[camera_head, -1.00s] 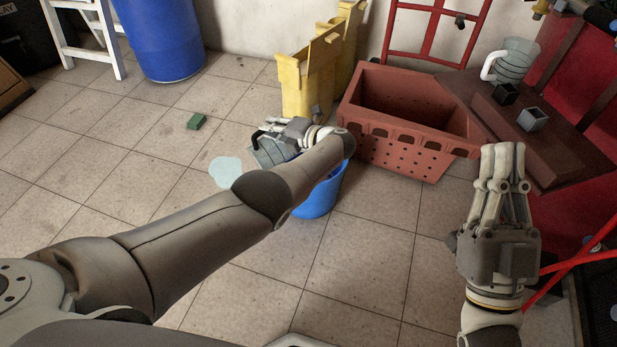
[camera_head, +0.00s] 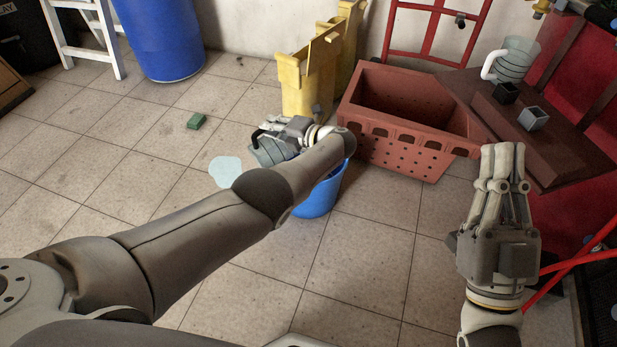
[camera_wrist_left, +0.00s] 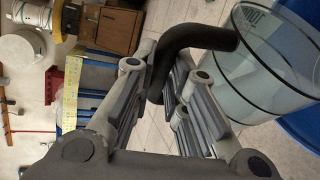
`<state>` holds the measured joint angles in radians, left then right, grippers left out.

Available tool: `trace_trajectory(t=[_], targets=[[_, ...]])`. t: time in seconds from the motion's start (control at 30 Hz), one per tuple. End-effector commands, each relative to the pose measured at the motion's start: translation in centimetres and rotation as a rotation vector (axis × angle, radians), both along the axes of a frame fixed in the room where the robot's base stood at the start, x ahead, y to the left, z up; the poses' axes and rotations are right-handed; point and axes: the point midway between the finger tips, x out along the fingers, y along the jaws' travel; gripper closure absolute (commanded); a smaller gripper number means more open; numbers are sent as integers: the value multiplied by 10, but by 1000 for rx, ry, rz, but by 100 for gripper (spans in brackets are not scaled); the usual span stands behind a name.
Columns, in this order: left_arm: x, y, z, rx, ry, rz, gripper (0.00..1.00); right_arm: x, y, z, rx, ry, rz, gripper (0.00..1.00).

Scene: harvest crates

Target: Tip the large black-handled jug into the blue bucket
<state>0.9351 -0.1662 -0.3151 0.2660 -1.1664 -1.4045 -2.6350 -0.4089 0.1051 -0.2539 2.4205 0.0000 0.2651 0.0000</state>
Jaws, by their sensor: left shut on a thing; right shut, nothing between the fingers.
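My left gripper (camera_head: 280,136) is shut on the black handle (camera_wrist_left: 178,55) of a large clear jug, as the left wrist view shows. The jug's glass body (camera_wrist_left: 262,75) shows at the upper right of that view. In the head view the jug (camera_head: 266,153) is partly hidden by the gripper and looks tilted. It is held above and left of the blue bucket (camera_head: 318,198), whose opening is mostly hidden by my left arm. I cannot tell whether the jug's rim is over the opening. My right gripper (camera_head: 503,150) is shut and empty at the right.
A pale puddle (camera_head: 225,171) and a green block (camera_head: 196,121) are on the tiled floor. A red crate (camera_head: 405,150) and yellow containers (camera_head: 300,90) stand behind the bucket. A white-handled jug (camera_head: 514,62) and two small cups stand on the dark bench (camera_head: 490,112). The floor at left is open.

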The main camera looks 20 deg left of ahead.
Motion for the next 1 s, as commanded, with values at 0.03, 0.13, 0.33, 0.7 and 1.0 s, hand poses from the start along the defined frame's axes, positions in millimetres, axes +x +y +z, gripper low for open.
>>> trace_trajectory(t=[0.03, 0.13, 0.33, 0.7, 1.0], targets=[[1, 0, 0, 4, 2, 0, 100, 0, 0, -2, 0, 0, 0, 100], [2, -1, 1, 9, 9, 0, 100, 0, 0, -4, 0, 0, 0, 100], [3, -2, 2, 20, 22, 0, 100, 0, 0, -8, 0, 0, 0, 100], [2, -1, 7, 20, 24, 0, 100, 0, 0, -1, 0, -1, 0, 100], [-8, 6, -5, -72, -88, 1, 100, 0, 0, 25, 0, 0, 0, 100]])
